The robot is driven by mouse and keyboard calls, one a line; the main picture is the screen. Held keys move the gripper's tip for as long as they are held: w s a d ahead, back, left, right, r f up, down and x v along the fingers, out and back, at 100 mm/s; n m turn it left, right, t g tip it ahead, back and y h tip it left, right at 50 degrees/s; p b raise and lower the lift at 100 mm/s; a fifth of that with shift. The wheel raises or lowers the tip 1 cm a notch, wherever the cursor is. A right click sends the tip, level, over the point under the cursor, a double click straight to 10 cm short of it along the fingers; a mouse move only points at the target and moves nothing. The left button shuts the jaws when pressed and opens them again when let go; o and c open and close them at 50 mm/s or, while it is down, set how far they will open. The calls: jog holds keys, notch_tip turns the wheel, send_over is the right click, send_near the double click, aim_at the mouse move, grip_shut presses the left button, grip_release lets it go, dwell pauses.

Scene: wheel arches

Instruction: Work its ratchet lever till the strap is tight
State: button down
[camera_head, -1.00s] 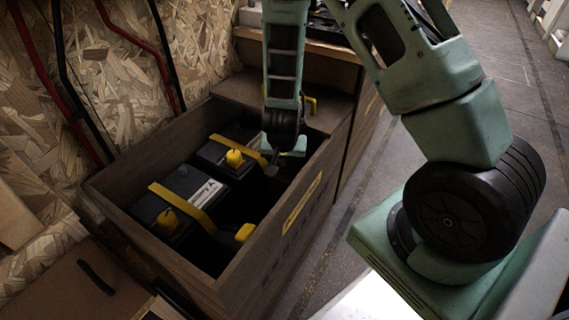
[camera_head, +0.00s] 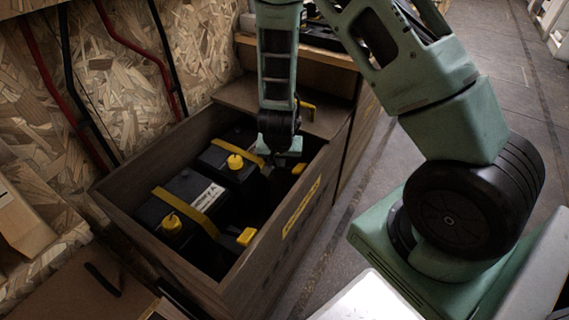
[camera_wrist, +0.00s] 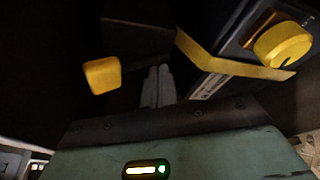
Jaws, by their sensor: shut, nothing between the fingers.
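Two black batteries with yellow straps and yellow caps sit in a brown wooden box (camera_head: 243,276). The near strap (camera_head: 186,212) crosses the near battery (camera_head: 185,190), with a yellow lever end (camera_head: 246,237) on its right. The far strap (camera_head: 250,155) runs toward my gripper, and a second yellow lever end (camera_head: 299,169) shows just right of it. My gripper (camera_wrist: 158,82) is shut and empty, low inside the box. In the wrist view a yellow lever end (camera_wrist: 102,75) is left of the fingers, apart from them, and a strap (camera_wrist: 235,66) is to their right. The ratchet bodies are mostly dark.
The box walls stand close around my gripper. A chipboard wall (camera_head: 120,85) with red and black cables is at left. Another yellow piece (camera_head: 307,112) lies on the ledge behind. Open floor (camera_head: 345,225) is right of the box.

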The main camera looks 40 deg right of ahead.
jog(key=shift+w+r+p, duration=0.3)
jog(key=shift+r+p, duration=0.15)
jog(key=shift+p, duration=0.05)
jog(key=w+r+p, duration=0.1)
jog(key=p, duration=0.1)
jog(key=r+p, duration=0.2)
jog(key=w+a+r+p, duration=0.1)
jog(key=p, duration=0.1)
jog(key=shift+w+r+p, duration=0.15)
jog(key=shift+w+p, duration=0.15)
jog(key=shift+a, duration=0.1)
dwell(0.7)
